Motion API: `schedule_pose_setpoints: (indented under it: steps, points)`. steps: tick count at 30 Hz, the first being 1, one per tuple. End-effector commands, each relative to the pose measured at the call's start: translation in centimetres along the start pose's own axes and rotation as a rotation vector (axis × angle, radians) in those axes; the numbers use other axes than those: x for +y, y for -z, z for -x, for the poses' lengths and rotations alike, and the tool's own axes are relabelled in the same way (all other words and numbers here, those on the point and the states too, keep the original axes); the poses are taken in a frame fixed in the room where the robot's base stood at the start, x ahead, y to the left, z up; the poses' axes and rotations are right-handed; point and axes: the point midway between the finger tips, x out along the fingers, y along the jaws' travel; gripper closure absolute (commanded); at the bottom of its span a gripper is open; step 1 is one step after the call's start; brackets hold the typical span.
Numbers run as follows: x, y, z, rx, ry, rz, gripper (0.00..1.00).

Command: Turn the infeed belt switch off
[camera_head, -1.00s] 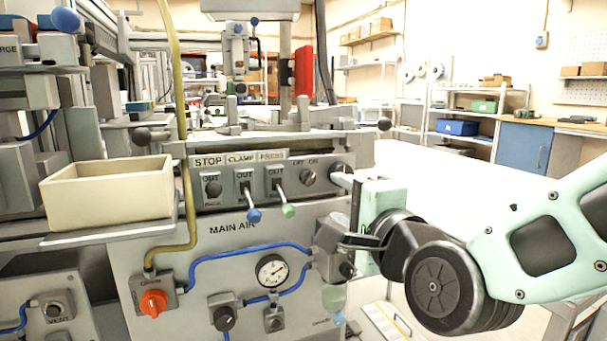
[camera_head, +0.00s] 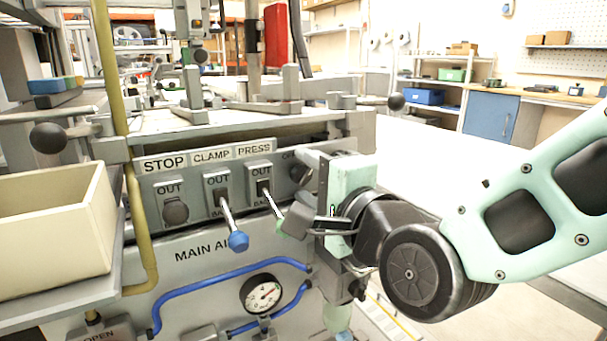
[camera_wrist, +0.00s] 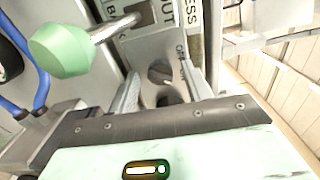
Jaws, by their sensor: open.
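A black rotary knob (camera_head: 300,168) sits at the right end of the panel, right of the PRESS lever. My gripper covers much of it in the head view. In the wrist view the knob (camera_wrist: 160,72) shows ahead between my fingers, beside small lettering that looks like OFF ON. I cannot read the name infeed belt anywhere, nor tell the knob's setting. My gripper (camera_wrist: 161,84) is open and empty, its two grey fingers pointing at the panel on either side of the knob. I cannot tell whether they touch it.
The green-tipped PRESS lever (camera_wrist: 62,45) sticks out close to my gripper. The blue-tipped CLAMP lever (camera_head: 238,240) and STOP knob (camera_head: 175,210) are further left. A cream bin (camera_head: 52,225) stands at the left. A pressure gauge (camera_head: 262,294) and blue hose (camera_head: 215,272) are below.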

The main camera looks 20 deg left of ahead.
Motion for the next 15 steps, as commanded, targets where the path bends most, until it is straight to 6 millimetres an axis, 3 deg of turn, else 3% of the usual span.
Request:
schedule_pose_setpoints:
  steps: [5, 9, 10, 15]
  points:
    - [-0.01, 0.0, 0.0, 0.0, 0.0, 0.0, 0.51]
    - [-0.02, 0.0, -0.01, 0.0, 0.0, 0.0, 0.9]
    - [-0.01, 0.0, -0.01, 0.0, 0.0, 0.0, 0.95]
    - [0.0, 0.0, -0.01, 0.0, 0.0, 0.003, 0.95]
